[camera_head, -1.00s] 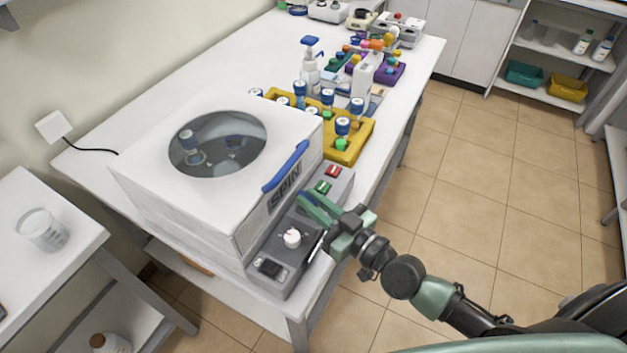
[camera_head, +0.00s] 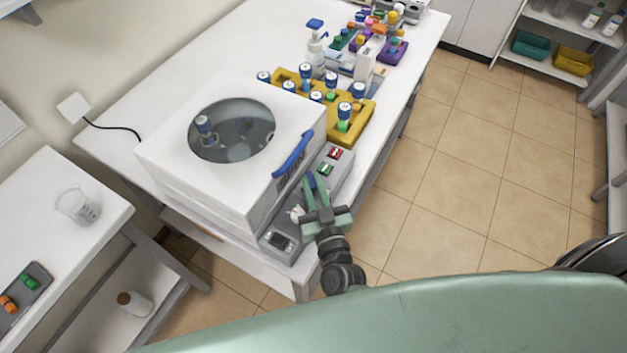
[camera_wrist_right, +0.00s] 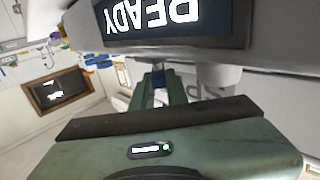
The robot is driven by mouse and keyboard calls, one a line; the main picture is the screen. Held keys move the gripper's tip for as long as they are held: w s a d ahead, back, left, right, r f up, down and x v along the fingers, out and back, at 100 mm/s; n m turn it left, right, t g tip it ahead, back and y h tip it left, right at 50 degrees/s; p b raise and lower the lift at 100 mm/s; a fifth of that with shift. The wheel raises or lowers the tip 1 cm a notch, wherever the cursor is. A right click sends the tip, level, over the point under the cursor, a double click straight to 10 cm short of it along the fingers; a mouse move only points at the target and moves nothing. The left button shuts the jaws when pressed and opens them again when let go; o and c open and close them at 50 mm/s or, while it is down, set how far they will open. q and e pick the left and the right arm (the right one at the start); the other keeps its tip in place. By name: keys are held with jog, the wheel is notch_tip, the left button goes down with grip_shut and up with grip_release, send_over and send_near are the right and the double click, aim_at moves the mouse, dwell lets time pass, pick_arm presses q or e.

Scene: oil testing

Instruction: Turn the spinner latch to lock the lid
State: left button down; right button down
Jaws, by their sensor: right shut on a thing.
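The spinner (camera_head: 175,155) is a white box with a round dark window in its lid (camera_head: 231,130) and a blue handle (camera_head: 293,155) at the lid's front edge. The lid looks closed. My right gripper (camera_head: 314,187) is at the spinner's front, above the grey control panel. It is shut on a small blue piece (camera_wrist_right: 158,76) that looks like the latch; its fingers hide most of it. A display reading READY, upside down, shows in the right wrist view (camera_wrist_right: 175,22). My left gripper is not in view.
A white knob (camera_head: 296,213) is close left of my right gripper, with green (camera_head: 326,169) and red (camera_head: 334,153) buttons beyond. A yellow rack (camera_head: 352,131) with blue-capped vials stands behind the spinner. A beaker (camera_head: 77,206) stands on the left table. The floor at right is clear.

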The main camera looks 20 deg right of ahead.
dwell(0.3)
jog(key=c, duration=1.4)
grip_release()
jog(key=shift+w, duration=0.1)
jog(key=shift+s+f, duration=0.15)
jog(key=shift+s, duration=0.4)
jog(key=s+b, duration=0.2)
jog(key=s, duration=0.4)
jog(key=shift+s, duration=0.4)
jog(key=shift+a, duration=0.1)
